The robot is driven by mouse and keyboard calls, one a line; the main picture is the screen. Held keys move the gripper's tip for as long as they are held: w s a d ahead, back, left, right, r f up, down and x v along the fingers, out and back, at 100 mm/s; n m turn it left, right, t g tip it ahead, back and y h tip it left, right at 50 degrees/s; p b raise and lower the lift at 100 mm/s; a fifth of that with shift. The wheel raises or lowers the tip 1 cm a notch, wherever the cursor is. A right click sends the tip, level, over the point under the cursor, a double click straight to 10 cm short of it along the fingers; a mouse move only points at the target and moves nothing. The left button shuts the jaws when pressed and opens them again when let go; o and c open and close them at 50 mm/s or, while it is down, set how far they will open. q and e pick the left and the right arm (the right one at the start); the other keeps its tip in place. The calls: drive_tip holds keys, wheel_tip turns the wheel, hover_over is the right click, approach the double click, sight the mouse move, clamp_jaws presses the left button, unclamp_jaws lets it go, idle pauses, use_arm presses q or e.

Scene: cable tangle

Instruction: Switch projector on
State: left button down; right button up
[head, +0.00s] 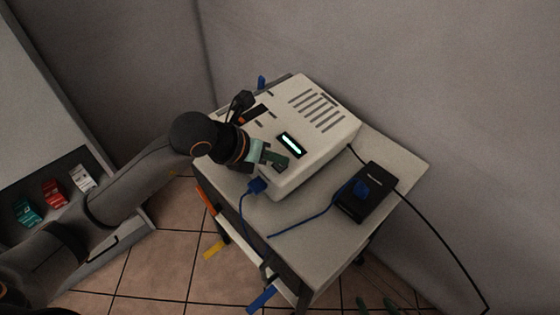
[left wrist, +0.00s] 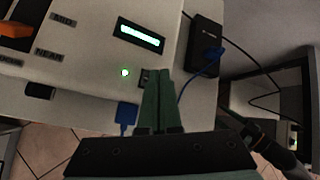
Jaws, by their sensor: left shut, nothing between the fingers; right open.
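The projector (head: 326,119), a white box with slotted vents, sits on a small table. Its display (head: 291,145) is lit pale green; it also shows in the left wrist view (left wrist: 139,36). There a green light (left wrist: 124,72) glows on its face. My left gripper (head: 280,160) is shut and empty at the projector's front. In the left wrist view its green fingertips (left wrist: 158,72) are beside a small dark switch (left wrist: 145,76), partly hidden by them; I cannot tell whether they touch. My right gripper (head: 377,304) is open at the bottom edge, low beside the table.
A blue plug (head: 257,186) with a blue cable is at the projector's front. A black box (head: 366,193) with another blue plug lies on the table (head: 405,168); a black cable runs off right. Colored tags hang at the table's left side. Shelves with small boxes (head: 54,192) stand left.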

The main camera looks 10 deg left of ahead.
sight(281, 175)
use_arm(q)
drive_tip(key=shift+r, duration=0.3)
drive_tip(key=r+p, duration=0.2)
drive_tip(key=r, duration=0.1)
drive_tip(key=r+p, duration=0.1)
drive_tip(key=r, duration=0.1)
drive_tip(key=shift+s+d+p, duration=0.25)
drive_tip(key=shift+d+p, duration=0.15)
drive_tip(key=shift+f, duration=0.15)
drive_tip(key=shift+s+d, duration=0.1)
idle(0.4)
